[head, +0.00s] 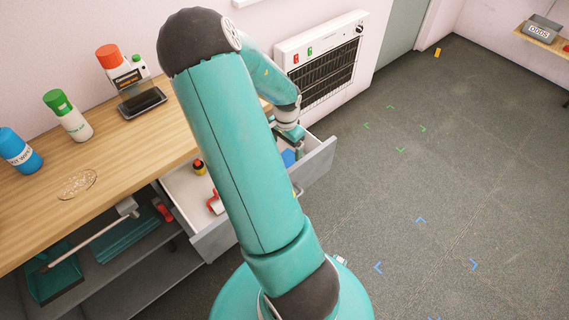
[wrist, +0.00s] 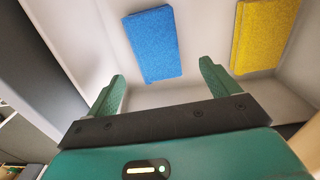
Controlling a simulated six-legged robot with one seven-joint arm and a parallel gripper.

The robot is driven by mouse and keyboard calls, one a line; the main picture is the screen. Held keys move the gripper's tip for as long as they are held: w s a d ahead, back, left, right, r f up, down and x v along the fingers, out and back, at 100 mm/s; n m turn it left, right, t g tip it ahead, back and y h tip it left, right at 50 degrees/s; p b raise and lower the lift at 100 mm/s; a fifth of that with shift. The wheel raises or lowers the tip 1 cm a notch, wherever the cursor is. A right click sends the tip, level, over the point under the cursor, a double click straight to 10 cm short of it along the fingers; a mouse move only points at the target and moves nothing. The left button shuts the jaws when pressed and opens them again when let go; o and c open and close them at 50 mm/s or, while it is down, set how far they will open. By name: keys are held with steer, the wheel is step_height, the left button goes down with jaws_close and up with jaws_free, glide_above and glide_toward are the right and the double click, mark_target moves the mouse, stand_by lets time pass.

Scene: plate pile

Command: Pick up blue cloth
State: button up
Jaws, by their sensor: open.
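The blue cloth (wrist: 153,44) is a flat folded rectangle in the light drawer, ahead of my gripper in the wrist view. A small part of the blue cloth (head: 288,157) also shows in the head view, partly hidden by my arm. My gripper (wrist: 161,85) is open and empty, with its two green fingers apart. The cloth lies beyond the fingertips, in line with the gap between them, and does not appear to be between them. The fingertips are hidden in the head view.
A yellow cloth (wrist: 264,35) lies to the right of the blue one. The wooden counter (head: 120,150) above bears several bottles.

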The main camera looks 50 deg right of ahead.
mark_target(286, 160)
steer(key=f, duration=0.7)
steer(key=shift+s+a, duration=0.15)
steer(key=shift+a, duration=0.1)
steer(key=c, duration=1.1)
